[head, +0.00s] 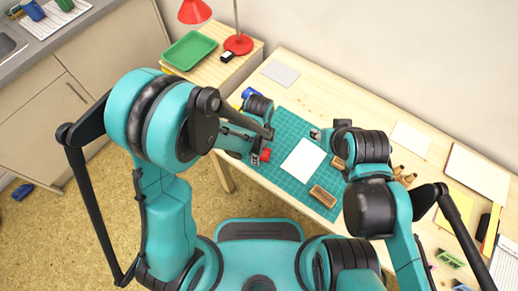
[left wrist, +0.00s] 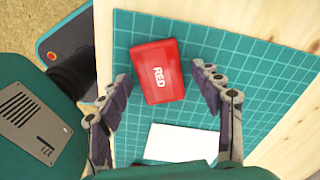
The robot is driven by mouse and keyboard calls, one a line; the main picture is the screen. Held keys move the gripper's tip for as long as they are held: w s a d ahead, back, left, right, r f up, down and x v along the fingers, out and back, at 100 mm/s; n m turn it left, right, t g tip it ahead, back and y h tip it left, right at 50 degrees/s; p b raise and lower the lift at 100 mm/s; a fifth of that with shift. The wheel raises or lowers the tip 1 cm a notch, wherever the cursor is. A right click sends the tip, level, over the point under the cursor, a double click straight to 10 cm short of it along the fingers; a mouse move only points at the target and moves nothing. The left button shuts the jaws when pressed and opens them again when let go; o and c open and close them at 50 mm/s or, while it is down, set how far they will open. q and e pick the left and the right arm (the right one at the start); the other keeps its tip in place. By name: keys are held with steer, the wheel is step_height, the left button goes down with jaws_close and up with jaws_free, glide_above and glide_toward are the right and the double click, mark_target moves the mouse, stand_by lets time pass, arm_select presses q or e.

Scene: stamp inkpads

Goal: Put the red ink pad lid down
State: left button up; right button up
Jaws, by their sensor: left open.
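The red ink pad lid (left wrist: 158,72) is a red box top marked RED. It lies on the green cutting mat (left wrist: 262,72) in the left wrist view, and shows as a small red patch (head: 265,155) in the head view. I cannot tell if a pad base is under it. My left gripper (left wrist: 160,78) is open, with its fingers on either side of the lid and gaps to both. It also shows in the head view (head: 259,157).
A white sheet (head: 302,160) lies on the mat near the lid. A wooden stamp block (head: 323,196) lies at the mat's front. Wooden-handled stamps (head: 403,174) stand at right. A red lamp (head: 238,43) and green tray (head: 190,51) are on the side cabinet.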

arm_select(q)
steer(key=shift+r, duration=0.2)
step_height(320, 180, up, 12)
steer(key=p, duration=0.5)
steer(key=s+a+r+n+t, duration=0.2)
steer(key=a+r+n, duration=0.4)
steer(key=a+n, duration=0.3)
steer(key=s+a+r+n+t, duration=0.3)
steer(key=a+r+n+t, duration=0.2)
steer(key=n, duration=0.6)
steer(key=shift+a+r+n, duration=0.4)
steer(key=shift+a+r, duration=0.6)
steer(key=shift+a, duration=0.9)
steer(key=shift+s, duration=0.1)
